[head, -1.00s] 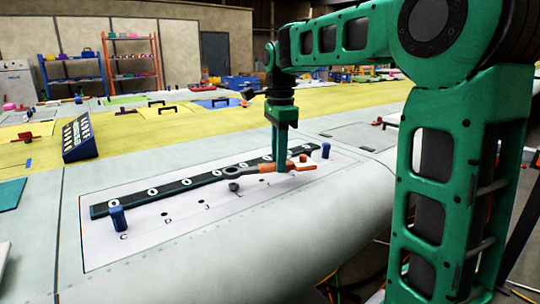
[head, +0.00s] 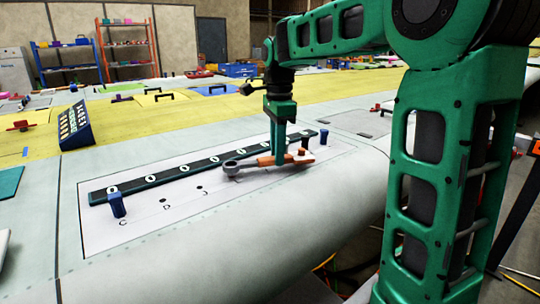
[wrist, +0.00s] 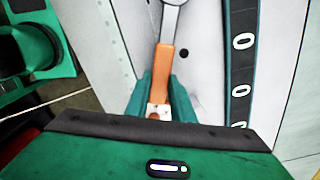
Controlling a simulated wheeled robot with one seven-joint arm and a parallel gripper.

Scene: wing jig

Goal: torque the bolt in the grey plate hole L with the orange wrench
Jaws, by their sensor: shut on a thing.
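My gripper (head: 279,163) is shut on the orange handle of the wrench (head: 263,161), low over the grey plate (head: 140,234). The wrench lies nearly level, its grey ring end (head: 231,168) pointing left. The ring is over the spot where the bolt stands, and the bolt is now hidden. I cannot tell whether the ring is fully seated on it. Holes marked C, D and J show to the left; the L mark is not readable. In the wrist view the handle (wrist: 165,62) runs up from between the fingers (wrist: 165,95), with the ring cut off at the top.
A dark strip with white ovals (head: 150,184) lies along the plate behind the wrench. Blue pins stand at its left (head: 116,204) and right (head: 323,136) ends. A dark-topped knob (head: 304,143) stands near the handle end. A dark lettered block (head: 75,127) stands further left.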

